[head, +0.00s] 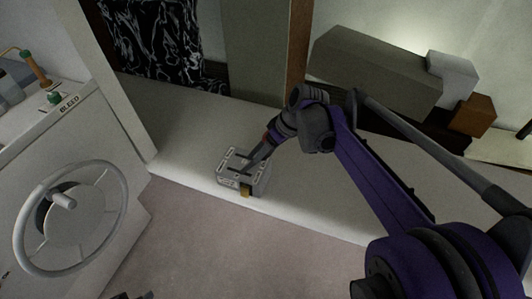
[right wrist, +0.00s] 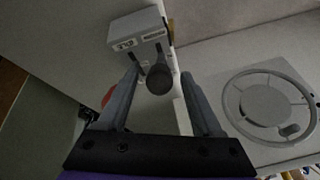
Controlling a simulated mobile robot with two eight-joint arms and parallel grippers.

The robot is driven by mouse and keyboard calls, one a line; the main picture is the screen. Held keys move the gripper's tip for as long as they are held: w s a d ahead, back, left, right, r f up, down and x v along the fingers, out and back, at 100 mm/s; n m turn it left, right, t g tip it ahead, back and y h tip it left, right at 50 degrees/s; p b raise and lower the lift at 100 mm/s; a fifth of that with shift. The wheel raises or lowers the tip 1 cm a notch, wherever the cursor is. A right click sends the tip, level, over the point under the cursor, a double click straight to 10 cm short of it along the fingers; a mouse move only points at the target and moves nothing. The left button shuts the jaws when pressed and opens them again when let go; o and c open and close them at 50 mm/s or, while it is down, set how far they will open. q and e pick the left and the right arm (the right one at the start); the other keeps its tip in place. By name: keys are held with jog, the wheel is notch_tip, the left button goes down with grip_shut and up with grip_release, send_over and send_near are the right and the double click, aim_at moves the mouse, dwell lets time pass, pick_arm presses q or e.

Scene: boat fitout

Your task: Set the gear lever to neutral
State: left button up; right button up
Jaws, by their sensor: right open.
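The gear lever box (head: 228,181) is a small grey unit with white labels and dark slots, on the pale bench. In the right wrist view the box (right wrist: 140,33) is at the top, and a lever with a round black knob (right wrist: 160,80) points towards the camera. My right gripper (head: 251,163) reaches down over the box. Its fingers are open, one on each side of the black knob, with gaps visible. The lever's setting cannot be read. Dark tips (head: 132,296) at the head view's bottom edge may be my left gripper; their state is unclear.
A white console with a grey steering wheel (head: 118,222) and a BLEED label stands at left. A wooden post (head: 297,55) rises behind the bench. Grey boxes (head: 375,68) and a brown block (head: 473,115) are at the back right. A red part (right wrist: 108,97) shows behind one finger.

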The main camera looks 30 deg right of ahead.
jog(key=shift+w+a+f, duration=0.15)
jog(key=shift+f, duration=0.3)
grip_shut()
dwell(1.2)
